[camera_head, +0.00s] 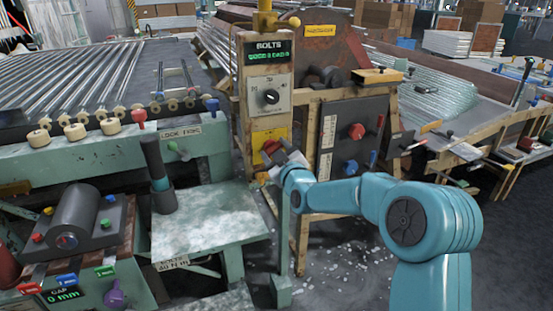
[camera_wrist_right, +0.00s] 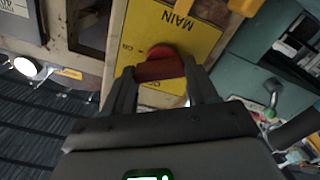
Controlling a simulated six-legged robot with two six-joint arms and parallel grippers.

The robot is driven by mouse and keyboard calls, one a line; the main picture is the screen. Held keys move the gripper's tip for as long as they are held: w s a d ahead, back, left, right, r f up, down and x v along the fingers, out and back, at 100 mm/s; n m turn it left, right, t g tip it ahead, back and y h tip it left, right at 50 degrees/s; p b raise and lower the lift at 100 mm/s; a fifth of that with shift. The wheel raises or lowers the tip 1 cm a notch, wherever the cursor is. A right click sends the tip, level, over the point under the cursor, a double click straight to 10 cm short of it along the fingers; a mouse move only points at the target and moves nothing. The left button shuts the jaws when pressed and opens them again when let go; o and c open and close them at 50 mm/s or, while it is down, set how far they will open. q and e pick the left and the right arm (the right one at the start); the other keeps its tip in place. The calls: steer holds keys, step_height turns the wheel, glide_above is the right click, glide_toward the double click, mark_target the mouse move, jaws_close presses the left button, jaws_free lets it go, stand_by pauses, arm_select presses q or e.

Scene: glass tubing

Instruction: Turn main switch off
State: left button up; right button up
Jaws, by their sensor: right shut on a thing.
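The main switch is a red knob (camera_wrist_right: 160,64) on a yellow plate (camera_wrist_right: 178,32) marked MAIN in the right wrist view. In the head view the yellow plate (camera_head: 271,134) is low on the wooden post, with the red knob (camera_head: 270,146) partly hidden by my gripper. My right gripper (camera_head: 276,161) is at the knob, its fingers on either side of it. In the wrist view the right gripper (camera_wrist_right: 158,78) is shut on the knob. Small lettering beside the knob is too blurred to read surely. My left gripper is not in view.
Above the plate is a black rotary knob (camera_head: 270,97) under the BOLTS display (camera_head: 268,52). To the right is a dark panel (camera_head: 350,140) with a red knob (camera_head: 357,131). A green bench (camera_head: 205,215) stands at the left. Glass pieces litter the floor.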

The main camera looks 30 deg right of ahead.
steer(key=n+b, duration=0.2)
steer(key=n, duration=0.6)
steer(key=shift+a, duration=0.15)
steer(key=shift+n, duration=2)
steer(key=o, duration=1.1)
steer(key=shift+w, duration=0.1)
steer(key=shift+c, duration=0.2)
steer(key=shift+f, duration=0.1)
